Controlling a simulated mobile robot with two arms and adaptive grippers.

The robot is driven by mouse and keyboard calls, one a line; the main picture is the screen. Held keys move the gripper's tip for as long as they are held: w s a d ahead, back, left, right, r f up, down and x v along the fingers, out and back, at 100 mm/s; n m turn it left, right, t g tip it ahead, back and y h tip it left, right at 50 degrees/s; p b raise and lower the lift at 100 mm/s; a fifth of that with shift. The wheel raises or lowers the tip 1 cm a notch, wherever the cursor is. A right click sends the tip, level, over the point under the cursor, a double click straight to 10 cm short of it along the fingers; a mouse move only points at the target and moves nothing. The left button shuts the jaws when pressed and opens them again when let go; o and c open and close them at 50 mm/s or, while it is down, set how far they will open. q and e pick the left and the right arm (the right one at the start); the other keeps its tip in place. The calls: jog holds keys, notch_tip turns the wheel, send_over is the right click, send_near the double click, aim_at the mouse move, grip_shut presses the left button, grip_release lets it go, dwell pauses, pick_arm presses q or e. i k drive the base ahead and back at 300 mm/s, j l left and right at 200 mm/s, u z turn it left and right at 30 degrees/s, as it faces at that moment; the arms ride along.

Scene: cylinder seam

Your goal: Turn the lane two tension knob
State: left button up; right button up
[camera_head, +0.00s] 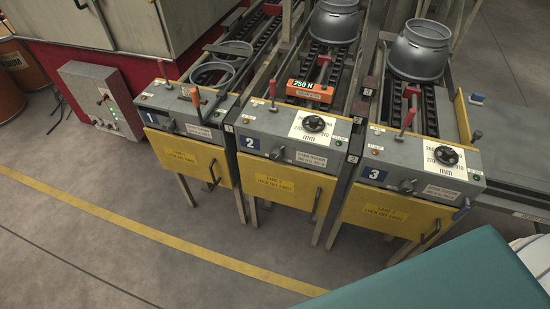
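The lane two station (262,130) stands in the middle, marked with a blue "2" plate (252,143). On its top a round black knob (314,124) sits on a white dial plate (327,133) marked "mm". A second, smaller dark knob (278,153) is on its front face. Which of these is the tension knob I cannot tell. Behind the dial, an orange gauge (308,90) reads "250 N". A red-handled lever (272,91) stands at the left of the panel. Neither of my grippers is in view.
Lane one (168,122) is left, lane three (420,160) right with a similar dial knob (446,155). Yellow lock-out doors (281,182) hang below the panels. Grey metal vessels (336,20) sit on the conveyors. The floor in front is clear, crossed by a yellow line (150,235).

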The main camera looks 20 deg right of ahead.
aim_at(276, 155)
jog(key=i+j+z, duration=0.1)
jog(key=i+j, duration=0.25)
jog(key=i+j+z, duration=0.15)
jog(key=i+j, duration=0.2)
jog(key=j, duration=0.2)
jog(key=i+j+z, duration=0.1)
jog(key=i+j, duration=0.25)
jog(key=j, duration=0.15)
